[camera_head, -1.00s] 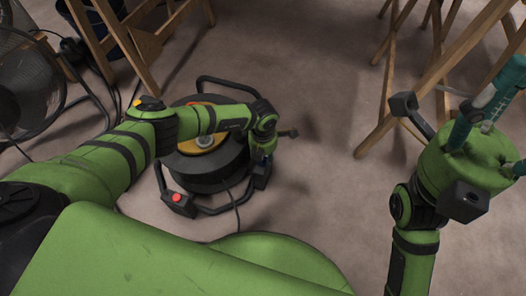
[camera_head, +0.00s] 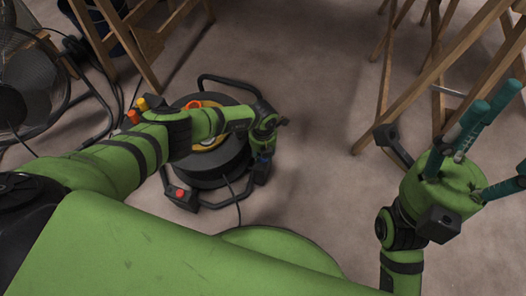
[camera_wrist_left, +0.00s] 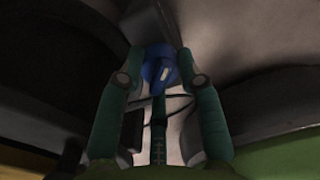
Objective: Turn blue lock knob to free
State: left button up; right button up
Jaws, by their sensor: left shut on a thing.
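The blue lock knob (camera_wrist_left: 163,75) is low on the near right side of the cable reel (camera_head: 213,178). In the left wrist view it sits between the two teal fingertips of my left gripper (camera_wrist_left: 161,58), which is shut on it. A pale mark shows on the knob's face. In the head view only a small blue patch (camera_head: 263,158) shows under my left wrist, and the fingers are mostly hidden. My right gripper (camera_head: 512,135) is at the right edge, its teal fingers spread apart and empty, away from the reel.
The reel has a black tubular frame (camera_head: 215,78) and a red button (camera_head: 180,193) at its near left foot. A dark cable (camera_head: 233,200) runs from it. A fan (camera_head: 25,85) stands at the left. Wooden trestles (camera_head: 440,85) stand at the upper right. The floor between is clear.

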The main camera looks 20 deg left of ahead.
pick_arm(q)
jog(key=o, duration=1.1)
jog(key=shift+o, duration=0.2)
notch_tip(320, 180, up, 12)
dwell(0.3)
